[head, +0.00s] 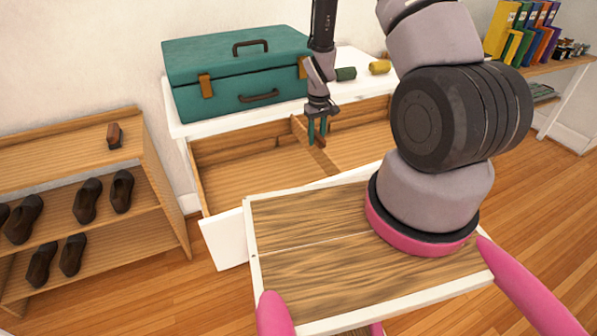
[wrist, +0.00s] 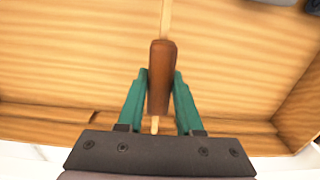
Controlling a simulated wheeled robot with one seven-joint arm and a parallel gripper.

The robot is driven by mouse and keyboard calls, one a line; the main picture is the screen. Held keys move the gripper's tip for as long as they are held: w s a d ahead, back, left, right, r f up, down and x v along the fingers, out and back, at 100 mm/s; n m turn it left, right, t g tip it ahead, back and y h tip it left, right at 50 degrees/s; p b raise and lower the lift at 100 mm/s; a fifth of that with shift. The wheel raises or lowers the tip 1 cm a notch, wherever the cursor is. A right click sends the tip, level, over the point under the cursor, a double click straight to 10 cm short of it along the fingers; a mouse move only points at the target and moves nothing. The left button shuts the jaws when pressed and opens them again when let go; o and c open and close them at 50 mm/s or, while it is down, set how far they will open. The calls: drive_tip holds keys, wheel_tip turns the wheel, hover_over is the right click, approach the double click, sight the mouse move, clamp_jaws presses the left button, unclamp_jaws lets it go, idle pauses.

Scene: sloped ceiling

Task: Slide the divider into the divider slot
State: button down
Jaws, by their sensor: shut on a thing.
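My gripper (head: 317,132) is over the open drawer (head: 235,178) of the white dresser, its teal fingers pointing down. In the wrist view the fingers (wrist: 160,85) are shut on the brown grip (wrist: 161,65) of the divider. The divider's thin pale wooden edge (wrist: 166,20) runs on beyond the grip. In the head view the divider (head: 301,130) stands across the drawer near its middle, partly hidden by my gripper. A small dark notch (wrist: 93,117) shows on the drawer wall, left of the divider. I cannot tell whether the divider sits in a slot.
A teal suitcase (head: 235,72) and green (head: 345,74) and yellow (head: 380,67) rolls lie on the dresser top behind my gripper. A shoe rack (head: 150,180) stands at left. A shelf with binders (head: 515,30) is at back right.

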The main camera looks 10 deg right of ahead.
drive_tip(key=w+d, duration=0.3)
drive_tip(key=d, duration=1.4)
drive_tip(key=shift+w, duration=0.15)
idle(0.5)
idle(0.7)
drive_tip(key=shift+a+f, duration=0.1)
drive_tip(key=shift+f, duration=0.7)
idle(1.3)
drive_tip(key=shift+f, duration=0.85)
drive_tip(key=shift+f, duration=0.2)
drive_tip(key=shift+f, duration=1.1)
drive_tip(key=shift+c, duration=2.4)
unclamp_jaws()
